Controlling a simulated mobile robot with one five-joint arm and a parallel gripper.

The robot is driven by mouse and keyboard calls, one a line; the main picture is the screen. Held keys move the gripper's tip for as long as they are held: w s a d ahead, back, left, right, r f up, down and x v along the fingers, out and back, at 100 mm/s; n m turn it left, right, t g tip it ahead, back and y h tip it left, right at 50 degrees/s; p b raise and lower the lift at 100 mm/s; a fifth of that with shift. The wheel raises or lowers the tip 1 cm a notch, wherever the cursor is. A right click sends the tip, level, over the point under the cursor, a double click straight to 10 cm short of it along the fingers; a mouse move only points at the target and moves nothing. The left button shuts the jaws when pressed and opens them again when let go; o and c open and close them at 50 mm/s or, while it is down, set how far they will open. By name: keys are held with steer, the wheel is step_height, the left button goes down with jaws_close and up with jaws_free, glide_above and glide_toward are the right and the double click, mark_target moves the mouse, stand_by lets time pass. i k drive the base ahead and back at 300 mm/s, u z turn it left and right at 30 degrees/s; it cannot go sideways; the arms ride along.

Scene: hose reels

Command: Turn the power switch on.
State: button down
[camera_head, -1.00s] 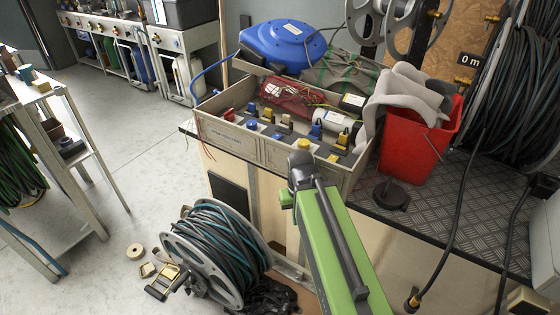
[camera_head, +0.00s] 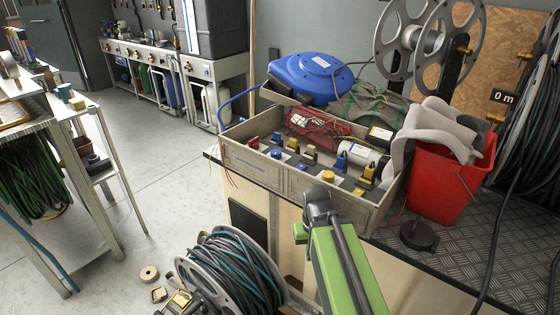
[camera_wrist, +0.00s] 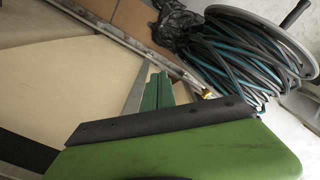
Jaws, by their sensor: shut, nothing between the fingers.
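A grey open box (camera_head: 245,165) on the bench holds a row of coloured switches and connectors. Among them are a red one (camera_head: 253,142), a round yellow one (camera_head: 328,176) and yellow-topped ones (camera_head: 366,175) at the right. I cannot tell which is the power switch; the box label is too small to read. My green arm rises in front of the box, its dark joint just below the front wall. In the wrist view my gripper (camera_wrist: 158,91) shows narrow green fingers, shut and empty, by a pale panel. No switch shows there.
A hose reel (camera_head: 235,275) stands on the floor below the bench; it also fills the wrist view's upper right (camera_wrist: 250,55). A red bucket (camera_head: 445,180) with grey cloth and a dark round weight (camera_head: 418,235) stand right of the box. A blue reel (camera_head: 308,75) sits behind.

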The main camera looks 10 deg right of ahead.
mark_target(253, 144)
steer(key=u, duration=1.3)
steer(key=k, duration=0.7)
steer(key=z, duration=0.6)
steer(key=i, duration=1)
steer(key=u, duration=0.1)
